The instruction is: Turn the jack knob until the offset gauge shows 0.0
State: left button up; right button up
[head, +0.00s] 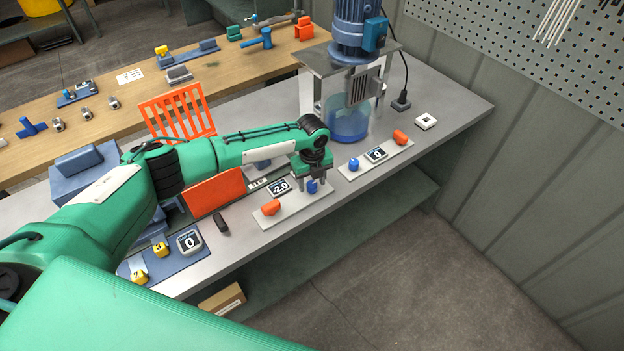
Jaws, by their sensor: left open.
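A pale plate (290,214) at the front edge of the grey bench carries a small gauge (279,188) that reads -2.0. An orange knob (270,208) sits on this plate left of a blue knob (312,187). I cannot tell from labels which one is the jack knob. My left gripper (313,186) points down over the blue knob, open, with its fingers on either side of it. Whether they touch it is unclear. My right gripper is not in view.
A second pale plate (384,163) to the right has a blue knob, an orange knob and a gauge (376,155) reading 0. A blue plate (196,258) at left holds yellow knobs and another gauge reading 0. A blue motor (350,25) stands behind.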

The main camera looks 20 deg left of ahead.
pick_arm(q)
jog(key=shift+f, duration=0.45)
jog(key=shift+c, duration=0.4)
jog(key=c, duration=0.9)
jog(key=shift+n, duration=0.3)
